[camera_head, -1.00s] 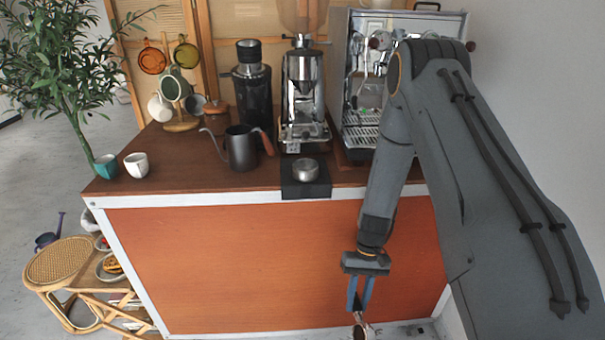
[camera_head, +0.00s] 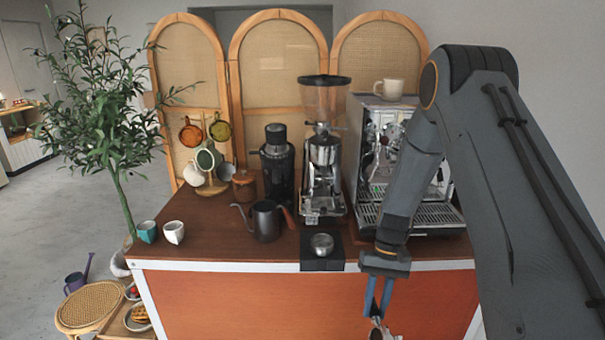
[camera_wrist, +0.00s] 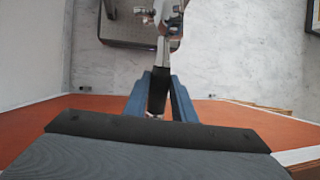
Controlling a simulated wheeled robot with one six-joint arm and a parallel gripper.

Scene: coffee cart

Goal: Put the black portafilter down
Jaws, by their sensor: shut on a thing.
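My gripper (camera_head: 377,308) hangs in front of the cart's orange front panel, below the level of the wooden top. It is shut on the black portafilter (camera_head: 383,333), whose lower part is cut off by the bottom edge of the head view. In the wrist view, the portafilter's dark handle (camera_wrist: 158,90) lies between the two blue fingers (camera_wrist: 158,98), and its metal end points away from the gripper.
The cart top (camera_head: 205,238) has bare wood at front left. A black tamping mat (camera_head: 322,264) with a metal tamper (camera_head: 322,244) sits at the front edge. Behind stand a kettle (camera_head: 266,221), a grinder (camera_head: 323,160) and the espresso machine (camera_head: 380,125). Two cups (camera_head: 173,232) stand at left.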

